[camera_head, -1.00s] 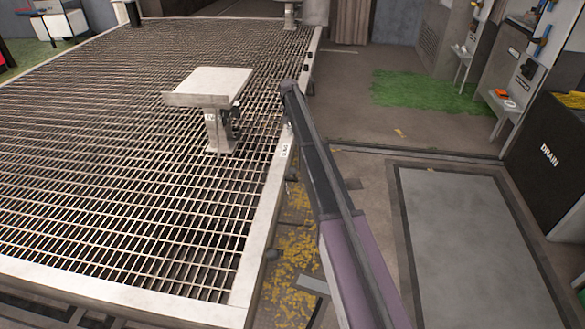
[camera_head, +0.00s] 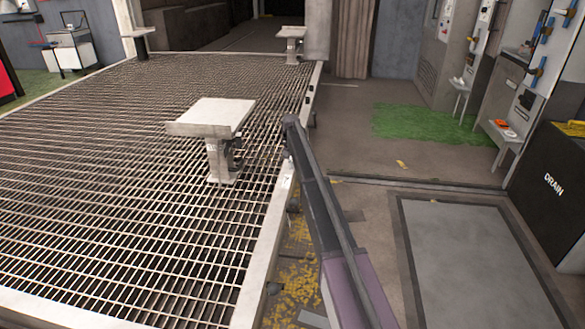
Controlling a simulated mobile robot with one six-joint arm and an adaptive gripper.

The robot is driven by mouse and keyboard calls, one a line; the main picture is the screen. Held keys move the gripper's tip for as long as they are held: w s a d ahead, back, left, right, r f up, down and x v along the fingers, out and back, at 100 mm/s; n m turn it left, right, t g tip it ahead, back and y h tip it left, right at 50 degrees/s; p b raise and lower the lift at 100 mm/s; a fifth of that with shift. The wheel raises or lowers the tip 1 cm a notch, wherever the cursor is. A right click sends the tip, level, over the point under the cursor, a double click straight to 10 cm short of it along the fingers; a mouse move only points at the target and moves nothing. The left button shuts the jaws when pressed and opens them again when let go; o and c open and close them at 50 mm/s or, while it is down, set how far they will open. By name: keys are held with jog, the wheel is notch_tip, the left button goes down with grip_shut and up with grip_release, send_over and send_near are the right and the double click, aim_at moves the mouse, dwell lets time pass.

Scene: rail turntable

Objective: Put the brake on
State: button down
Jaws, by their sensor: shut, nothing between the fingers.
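I cannot pick out a brake for certain. A pale pedestal (camera_head: 222,160) with a flat, tilted top (camera_head: 214,112) stands upright on the grated turntable deck (camera_head: 110,200), left of the middle of the view. A small dark fitting (camera_head: 237,150) sits on the pedestal's right side; its shape is too small to tell. A long dark bar with a purple lower part, seemingly a link of my arm, rises from the bottom edge to beside the deck's right rim. My gripper does not show, so its place relative to the pedestal is hidden.
A second pedestal (camera_head: 290,45) stands at the deck's far right corner. A pale rim (camera_head: 268,240) bounds the deck on the right. Beyond it lie open floor, a grey floor plate (camera_head: 470,260) and a green patch (camera_head: 425,123). A black DRAIN box (camera_head: 548,185) stands far right.

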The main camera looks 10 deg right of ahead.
jog(key=shift+s+a+f+b, duration=0.1)
jog(key=shift+s+f+b, duration=0.6)
jog(key=shift+f+b, duration=1)
jog(key=shift+s+d+f+b, duration=0.1)
jog(key=shift+s+f+b, duration=0.6)
jog(key=shift+f+b, duration=1)
jog(key=shift+s+a+f+b, duration=0.1)
jog(key=shift+s+f+b, duration=0.6)
jog(key=shift+f+b, duration=1)
jog(key=shift+a+f, duration=0.15)
